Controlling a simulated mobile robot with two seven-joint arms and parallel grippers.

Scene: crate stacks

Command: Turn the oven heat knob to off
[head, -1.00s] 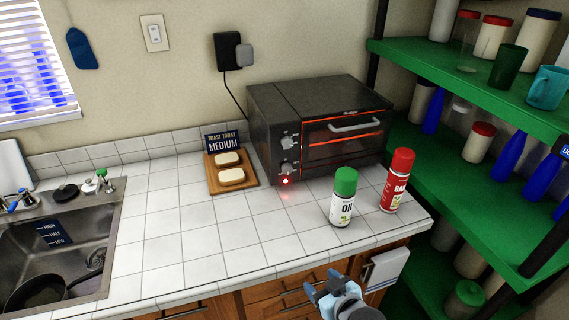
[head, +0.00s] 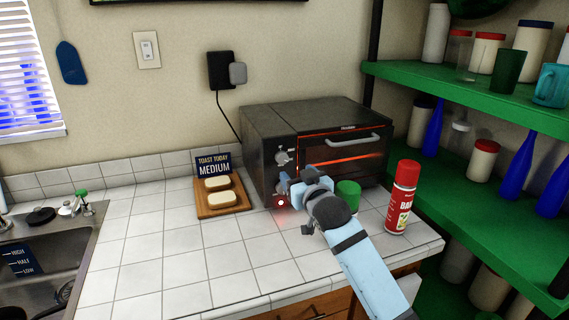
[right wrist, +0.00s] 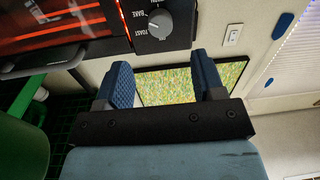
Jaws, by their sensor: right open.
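The dark toaster oven (head: 318,112) stands on the tiled counter, its front heating lines glowing red. Its upper knob (head: 284,157) is clear in the head view; the lower panel is partly hidden behind my right gripper. The right wrist view shows a grey knob (right wrist: 158,22) with BAKE and TOAST lettering beside it. My right gripper (head: 295,184) is open in front of the oven's control panel. In the wrist view its blue fingers (right wrist: 165,80) have nothing between them, and the knob lies beyond them, apart. My left gripper is out of view.
A wooden board (head: 221,202) with bread and a MEDIUM sign (head: 213,164) is left of the oven. Green shelves (head: 460,92) stand at right. The front-left counter is clear.

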